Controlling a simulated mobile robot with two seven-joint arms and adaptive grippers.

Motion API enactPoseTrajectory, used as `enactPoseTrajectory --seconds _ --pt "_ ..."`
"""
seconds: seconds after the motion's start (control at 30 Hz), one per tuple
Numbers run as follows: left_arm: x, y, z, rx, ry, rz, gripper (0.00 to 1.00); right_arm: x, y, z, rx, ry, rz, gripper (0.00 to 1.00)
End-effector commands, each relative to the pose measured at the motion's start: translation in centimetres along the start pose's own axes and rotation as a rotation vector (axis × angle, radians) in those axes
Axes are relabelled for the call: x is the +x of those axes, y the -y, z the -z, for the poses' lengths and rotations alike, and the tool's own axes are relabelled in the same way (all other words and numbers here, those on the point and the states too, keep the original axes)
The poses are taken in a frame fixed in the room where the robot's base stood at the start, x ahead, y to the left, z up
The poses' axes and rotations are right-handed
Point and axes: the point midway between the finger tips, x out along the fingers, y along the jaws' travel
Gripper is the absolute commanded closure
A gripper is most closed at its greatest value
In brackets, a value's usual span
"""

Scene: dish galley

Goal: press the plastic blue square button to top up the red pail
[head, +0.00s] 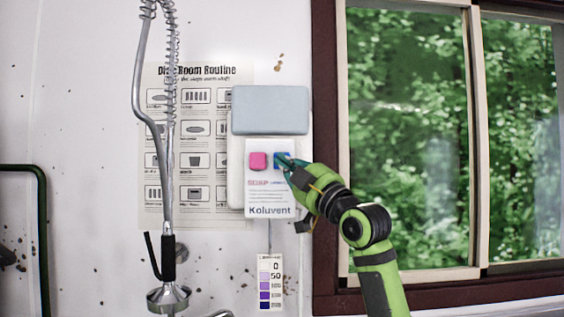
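The blue square button (281,158) is on the front of a white wall dispenser (236,182) labelled "Koluvent". My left gripper is not in view. The red pail is not in view.
A chrome spray hose (168,190) hangs in front of a routine poster (215,216) left of the dispenser. A purple colour strip (264,283) hangs below it. A dark-framed window (326,120) is at right. A dark green rail (43,230) stands at far left.

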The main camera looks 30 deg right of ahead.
Motion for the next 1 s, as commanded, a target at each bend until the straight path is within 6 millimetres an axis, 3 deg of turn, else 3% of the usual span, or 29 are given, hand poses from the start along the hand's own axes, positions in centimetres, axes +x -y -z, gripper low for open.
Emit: enactPoseTrajectory --seconds 1.0 --pt "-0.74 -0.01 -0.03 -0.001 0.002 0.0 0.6 0.6 -0.23 -0.59 0.0 0.0 0.0 1.0"
